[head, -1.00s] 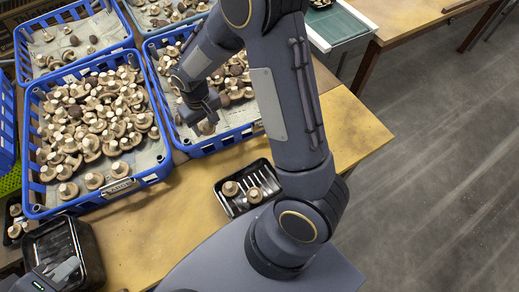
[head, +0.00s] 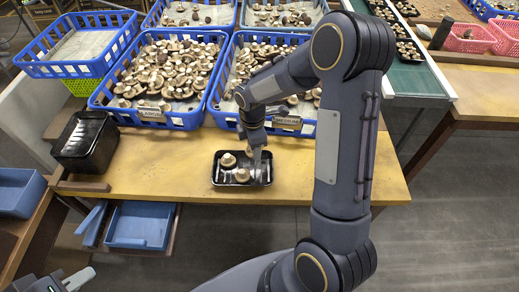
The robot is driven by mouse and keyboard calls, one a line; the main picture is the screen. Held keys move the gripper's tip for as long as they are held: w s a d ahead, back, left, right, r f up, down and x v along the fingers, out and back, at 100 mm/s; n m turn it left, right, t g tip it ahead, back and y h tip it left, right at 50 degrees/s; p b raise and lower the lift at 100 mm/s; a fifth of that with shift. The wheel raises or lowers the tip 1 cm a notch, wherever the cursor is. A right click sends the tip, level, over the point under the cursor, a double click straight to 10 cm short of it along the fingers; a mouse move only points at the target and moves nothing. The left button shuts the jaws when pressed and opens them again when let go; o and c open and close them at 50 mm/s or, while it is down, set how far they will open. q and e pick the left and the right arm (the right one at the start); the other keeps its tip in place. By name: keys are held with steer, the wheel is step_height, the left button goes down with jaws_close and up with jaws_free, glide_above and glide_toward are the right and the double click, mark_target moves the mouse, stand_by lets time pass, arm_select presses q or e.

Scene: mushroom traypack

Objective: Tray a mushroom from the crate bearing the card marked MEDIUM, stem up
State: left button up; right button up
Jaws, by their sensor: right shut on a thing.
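The crate with the MEDIUM card (head: 287,122) is blue and holds many brown-capped, pale-stemmed mushrooms. It stands behind the black tray (head: 216,183) on the yellow table. Two mushrooms, one at the left (head: 228,160) and one nearer the front (head: 242,175), lie in the tray. My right gripper (head: 257,158) points down over the tray's right back part, shut on a mushroom (head: 250,150) that is mostly hidden by the fingers. I cannot tell whether its stem is up. My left gripper (head: 72,280) is at the bottom left, away from the tray, its jaws unclear.
Another full blue crate (head: 185,122) with a card stands left of the MEDIUM crate. A stack of black trays (head: 85,148) sits at the table's left end. Blue bins (head: 140,225) are below the front edge. The table between stack and tray is clear.

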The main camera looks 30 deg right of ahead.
steer(key=shift+w+d+f+n, duration=0.1)
steer(key=shift+d+f+n, duration=0.35)
steer(key=shift+n, duration=0.65)
steer(key=d+n+b, duration=0.1)
steer(key=n, duration=0.1)
steer(key=shift+n, duration=0.3)
step_height(320, 180, down, 7)
steer(key=b, duration=0.5)
steer(key=o, duration=0.8)
steer(key=shift+r, duration=0.15)
